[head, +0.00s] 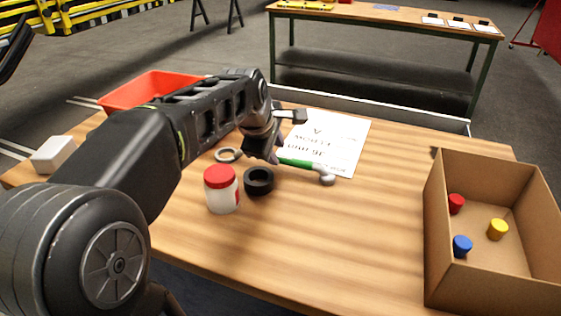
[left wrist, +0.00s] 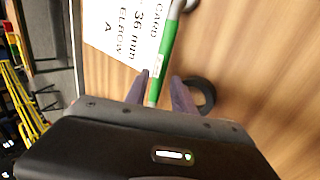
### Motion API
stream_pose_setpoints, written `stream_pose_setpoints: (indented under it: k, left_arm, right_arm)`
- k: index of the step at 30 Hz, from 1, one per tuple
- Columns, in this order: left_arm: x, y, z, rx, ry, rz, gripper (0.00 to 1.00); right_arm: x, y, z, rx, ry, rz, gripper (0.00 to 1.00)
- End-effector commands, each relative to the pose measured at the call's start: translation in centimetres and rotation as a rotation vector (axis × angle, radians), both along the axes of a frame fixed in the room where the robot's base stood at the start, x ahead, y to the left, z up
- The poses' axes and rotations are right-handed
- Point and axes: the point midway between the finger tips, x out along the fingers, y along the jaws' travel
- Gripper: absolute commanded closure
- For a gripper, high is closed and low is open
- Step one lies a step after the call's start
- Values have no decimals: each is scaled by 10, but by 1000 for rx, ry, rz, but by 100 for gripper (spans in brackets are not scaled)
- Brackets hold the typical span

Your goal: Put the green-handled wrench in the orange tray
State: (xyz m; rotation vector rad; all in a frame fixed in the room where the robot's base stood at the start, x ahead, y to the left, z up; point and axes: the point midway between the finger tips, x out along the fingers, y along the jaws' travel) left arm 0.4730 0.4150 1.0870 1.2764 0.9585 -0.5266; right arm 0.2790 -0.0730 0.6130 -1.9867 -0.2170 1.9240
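The green-handled wrench (head: 298,162) lies on the table, partly over a printed white card, with its grey metal head at the right end. In the left wrist view its green handle (left wrist: 166,50) reaches down between my fingers. My left gripper (head: 268,157) is at the handle's left end. In the left wrist view the gripper (left wrist: 161,85) is open, its fingers either side of the handle end, with a clear gap on the right. The orange tray (head: 116,98) is at the back left, partly hidden by my left arm. My right gripper is not in view.
A black ring (head: 259,188) and a red-lidded jar (head: 221,195) stand just in front of the gripper. A metal ring (head: 222,157) lies beside them. A cardboard box (head: 480,285) with small coloured pieces is at right. A white block (head: 53,154) is at left.

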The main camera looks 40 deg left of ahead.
Motion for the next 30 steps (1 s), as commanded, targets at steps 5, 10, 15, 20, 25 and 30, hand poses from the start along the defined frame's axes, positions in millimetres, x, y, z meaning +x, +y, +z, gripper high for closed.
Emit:
stream_pose_setpoints:
  k: [5, 10, 15, 20, 25, 30]
  left_arm:
    - [11, 5, -20, -4, 5, 1, 69]
    - [23, 8, -38, -3, 3, 0, 69]
    - [24, 8, -40, -2, 1, 0, 69]
    - [24, 8, -40, -2, 1, 0, 69]
    - [24, 8, -39, -2, 1, 0, 69]
    - [24, 8, -39, -2, 1, 0, 72]
  right_arm:
    - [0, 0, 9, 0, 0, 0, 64]
    - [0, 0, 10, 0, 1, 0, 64]
    - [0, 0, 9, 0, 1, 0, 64]
    - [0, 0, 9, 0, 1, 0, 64]
    - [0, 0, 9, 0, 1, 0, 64]
    - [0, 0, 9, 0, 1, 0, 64]
